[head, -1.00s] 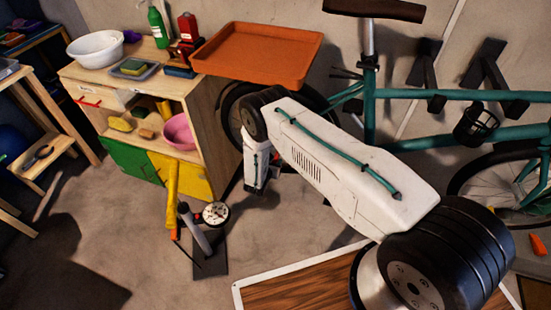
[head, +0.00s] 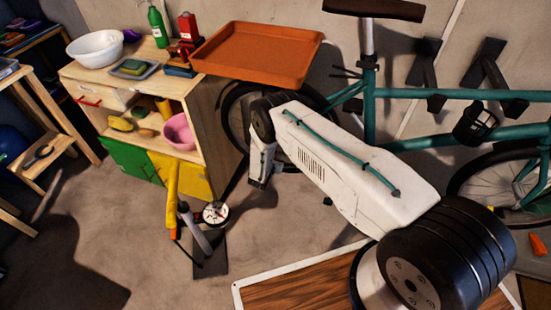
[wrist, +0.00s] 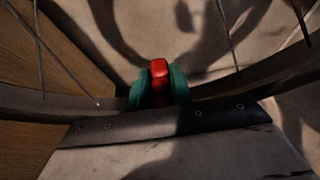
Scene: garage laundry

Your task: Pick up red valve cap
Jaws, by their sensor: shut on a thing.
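The red valve cap (wrist: 158,69) shows in the wrist view, upright between the two teal fingertips of my gripper (wrist: 158,88). The fingers are shut on it, one on each side. A dark wheel rim (wrist: 60,106) with thin spokes runs behind the fingers. I cannot tell whether the cap still touches the wheel. In the head view my gripper (head: 259,172) points down in front of the bicycle's rear wheel (head: 229,118), beside the wooden cabinet. The cap and fingertips are not discernible there.
The wooden cabinet (head: 215,115) stands just left of my gripper. An orange tray (head: 258,53) is above and behind it. A floor pump (head: 194,222) stands on the floor in front of the cabinet. The teal bicycle frame (head: 440,92) lies behind my arm.

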